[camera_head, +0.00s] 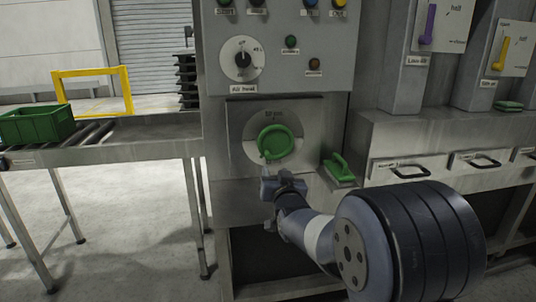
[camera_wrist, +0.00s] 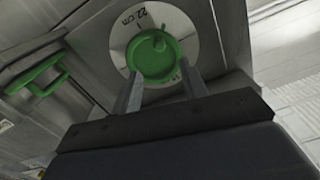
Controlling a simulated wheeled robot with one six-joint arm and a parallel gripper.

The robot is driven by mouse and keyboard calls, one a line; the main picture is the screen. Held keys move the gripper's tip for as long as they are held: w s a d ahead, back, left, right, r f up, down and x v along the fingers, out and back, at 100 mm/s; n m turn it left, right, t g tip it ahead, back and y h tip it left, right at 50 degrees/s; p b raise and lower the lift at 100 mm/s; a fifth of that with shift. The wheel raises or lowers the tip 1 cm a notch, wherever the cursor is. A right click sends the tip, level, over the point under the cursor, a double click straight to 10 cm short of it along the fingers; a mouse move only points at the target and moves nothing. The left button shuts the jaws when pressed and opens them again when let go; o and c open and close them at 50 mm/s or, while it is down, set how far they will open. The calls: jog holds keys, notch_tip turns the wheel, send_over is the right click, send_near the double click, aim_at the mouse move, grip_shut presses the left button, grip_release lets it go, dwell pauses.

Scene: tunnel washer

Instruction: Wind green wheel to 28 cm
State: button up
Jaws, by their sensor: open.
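The green wheel (camera_head: 275,142) sits on a round pale dial plate (camera_head: 253,128) on the front of the grey machine. It also shows in the wrist view (camera_wrist: 152,60), with a small green knob on its face. The plate reads "22 cm" in the wrist view; a second marking near the wheel's lower right is partly hidden by a finger. My gripper (camera_head: 277,178) is just below the wheel in the head view. In the wrist view its two fingers (camera_wrist: 160,92) are apart and point at the wheel's lower part, with nothing between them. I cannot tell whether they touch the wheel.
A green handle (camera_head: 340,168) juts out right of the wheel. A black rotary knob (camera_head: 243,60) and several buttons are above. Drawers with black handles (camera_head: 410,170) line the right. A roller conveyor with a green crate (camera_head: 38,124) stands left. Floor is open at lower left.

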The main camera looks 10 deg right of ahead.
aim_at(269, 158)
jog(key=w+p, duration=0.1)
jog(key=w, duration=0.9)
jog(key=shift+p, duration=0.3)
jog(key=shift+c, duration=0.3)
grip_shut()
